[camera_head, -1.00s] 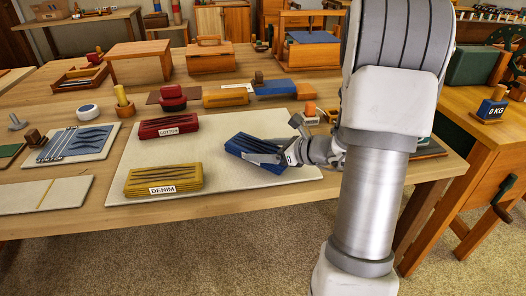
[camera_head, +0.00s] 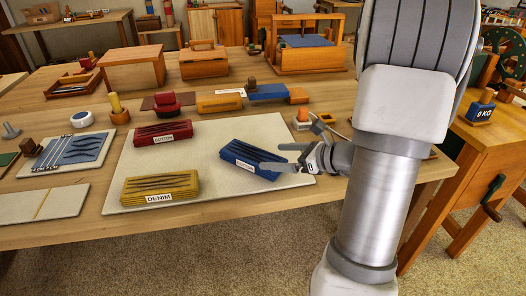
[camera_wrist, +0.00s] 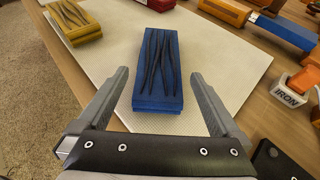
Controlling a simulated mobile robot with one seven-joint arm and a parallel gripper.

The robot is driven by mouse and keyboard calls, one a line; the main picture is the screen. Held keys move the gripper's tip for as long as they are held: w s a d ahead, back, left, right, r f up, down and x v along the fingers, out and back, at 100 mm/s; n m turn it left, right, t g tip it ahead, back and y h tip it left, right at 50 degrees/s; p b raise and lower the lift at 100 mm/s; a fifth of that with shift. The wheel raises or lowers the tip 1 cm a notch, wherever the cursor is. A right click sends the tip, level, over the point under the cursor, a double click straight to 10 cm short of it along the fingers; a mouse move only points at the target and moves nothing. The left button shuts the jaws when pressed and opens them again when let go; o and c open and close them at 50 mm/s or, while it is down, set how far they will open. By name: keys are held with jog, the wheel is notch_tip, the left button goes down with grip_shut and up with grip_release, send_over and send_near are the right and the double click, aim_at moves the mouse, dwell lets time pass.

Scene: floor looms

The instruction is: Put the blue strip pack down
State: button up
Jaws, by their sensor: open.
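The blue strip pack (camera_head: 255,158), with dark strips on top and a white label, lies on the pale mat (camera_head: 215,192) near its right side. My gripper (camera_head: 283,158) is just right of the pack in the head view, fingers pointing towards it. In the wrist view the blue pack (camera_wrist: 158,75) lies ahead, and my open, empty gripper (camera_wrist: 160,92) has one finger on each side of its near end, with gaps to both.
A red pack labelled COTTON (camera_head: 163,132) and a yellow pack labelled DENIM (camera_head: 160,187) lie on the same mat, left of the blue pack. Bare mat lies between the packs.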

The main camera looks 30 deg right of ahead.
jog(key=shift+p+v, duration=0.4)
jog(key=shift+v, duration=1.95)
